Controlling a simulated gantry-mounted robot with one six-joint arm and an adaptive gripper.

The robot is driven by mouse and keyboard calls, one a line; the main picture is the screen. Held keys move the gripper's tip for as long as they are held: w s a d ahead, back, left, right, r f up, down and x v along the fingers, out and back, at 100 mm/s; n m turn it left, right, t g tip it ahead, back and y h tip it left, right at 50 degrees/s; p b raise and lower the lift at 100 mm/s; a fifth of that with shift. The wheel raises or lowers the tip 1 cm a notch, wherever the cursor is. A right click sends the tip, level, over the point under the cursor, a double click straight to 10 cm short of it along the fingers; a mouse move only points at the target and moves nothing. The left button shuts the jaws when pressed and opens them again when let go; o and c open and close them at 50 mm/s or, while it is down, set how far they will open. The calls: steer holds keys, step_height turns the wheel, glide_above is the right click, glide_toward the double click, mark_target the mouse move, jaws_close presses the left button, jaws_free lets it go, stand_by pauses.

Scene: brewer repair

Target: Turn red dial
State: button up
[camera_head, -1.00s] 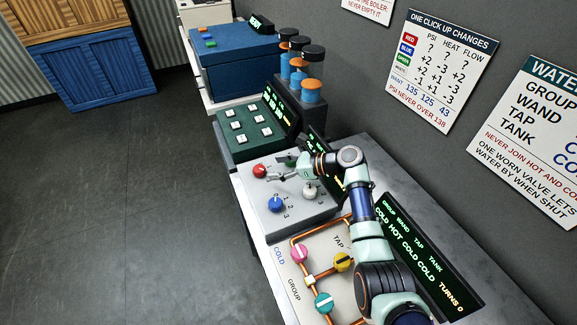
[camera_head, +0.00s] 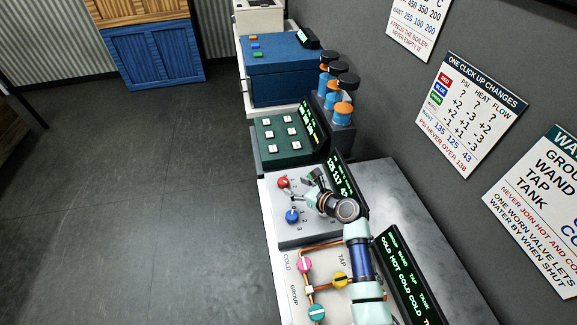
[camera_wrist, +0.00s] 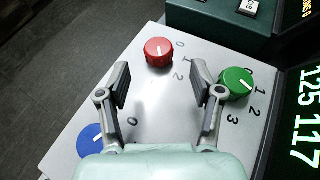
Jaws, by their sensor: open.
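The red dial (camera_head: 284,182) sits at the far left corner of the grey dial panel (camera_head: 275,233). In the wrist view the red dial (camera_wrist: 159,52) is ahead of my gripper (camera_wrist: 160,75), a little beyond the fingertips, and its white mark points down toward me. Numbers 0 and 2 show beside it. My gripper is open and empty above the panel, apart from the red dial. In the head view my gripper (camera_head: 294,195) is close to the red dial.
The green dial (camera_wrist: 236,82) is close to my right finger. The blue dial (camera_wrist: 92,140) is at lower left. A green button box (camera_head: 283,138) stands behind the panel. A pipe board with coloured valves (camera_head: 303,262) is in front. A lit display (camera_wrist: 303,120) stands at right.

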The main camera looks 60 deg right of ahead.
mark_target(283, 180)
steer(key=shift+a+r, duration=0.25)
steer(key=shift+a, duration=0.1)
steer(key=shift+w+d+f+m+h, duration=0.15)
steer(key=shift+f+m+h, duration=0.15)
steer(key=shift+f+h, duration=0.1)
steer(key=b+x, duration=0.3)
steer(key=x, duration=0.3)
steer(key=shift+w+d+f+b, duration=0.1)
steer(key=shift+w+f+b, duration=0.15)
steer(key=shift+w+b, duration=0.1)
steer(key=shift+w+d, duration=0.2)
steer(key=shift+w, duration=0.15)
